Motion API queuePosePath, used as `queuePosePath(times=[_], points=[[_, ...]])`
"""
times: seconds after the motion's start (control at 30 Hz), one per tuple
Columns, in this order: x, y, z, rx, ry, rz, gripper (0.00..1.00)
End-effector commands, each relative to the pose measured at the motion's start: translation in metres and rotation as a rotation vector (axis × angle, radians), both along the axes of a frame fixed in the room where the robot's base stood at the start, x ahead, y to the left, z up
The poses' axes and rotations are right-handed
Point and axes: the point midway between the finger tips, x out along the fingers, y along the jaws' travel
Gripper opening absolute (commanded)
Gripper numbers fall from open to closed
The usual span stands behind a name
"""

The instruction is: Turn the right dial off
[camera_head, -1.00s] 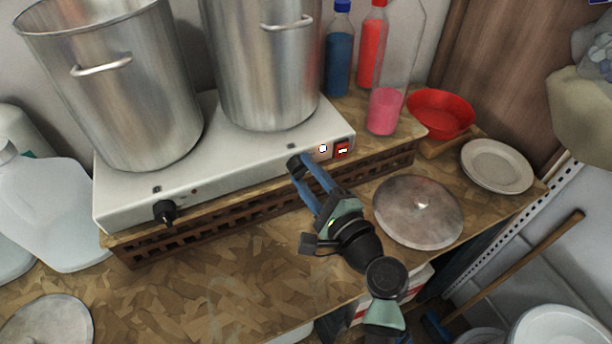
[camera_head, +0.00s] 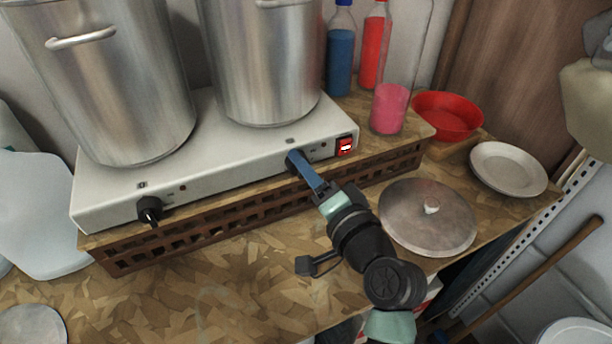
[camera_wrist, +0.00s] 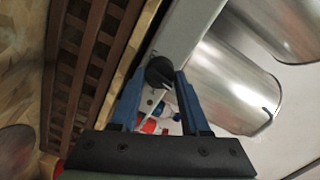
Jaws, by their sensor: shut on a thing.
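The white two-burner hot plate (camera_head: 230,162) stands on the counter with two dials on its front. The right dial (camera_wrist: 160,72) is a black round knob, seen between my blue fingertips in the wrist view. In the head view my gripper (camera_head: 297,161) reaches the front panel below the right pot and mostly hides this dial. My gripper (camera_wrist: 157,84) is shut on the right dial. The left dial (camera_head: 149,209) is black and stands free at the left of the panel.
Two large steel pots (camera_head: 110,90) (camera_head: 262,70) stand on the hot plate. A red switch (camera_head: 345,146) is right of the dial. A metal lid (camera_head: 420,225), red bowl (camera_head: 447,117) and white plate (camera_head: 508,168) lie to the right. Bottles (camera_head: 341,55) stand behind.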

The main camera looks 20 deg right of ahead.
Motion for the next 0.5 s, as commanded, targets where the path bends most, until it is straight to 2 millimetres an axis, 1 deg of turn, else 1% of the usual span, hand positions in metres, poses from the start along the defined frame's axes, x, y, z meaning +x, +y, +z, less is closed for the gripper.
queuePosePath(times=[0.03, 0.2, 0.5], points=[[-0.0001, 0.0001, -0.0032, -0.03, 0.001, 0.0, 0.0], [-0.0001, 0.0003, -0.0018, -0.116, -0.002, 0.0, 0.0], [0.0, 0.0008, -0.001, -0.181, -0.002, 0.001, 0.0]])
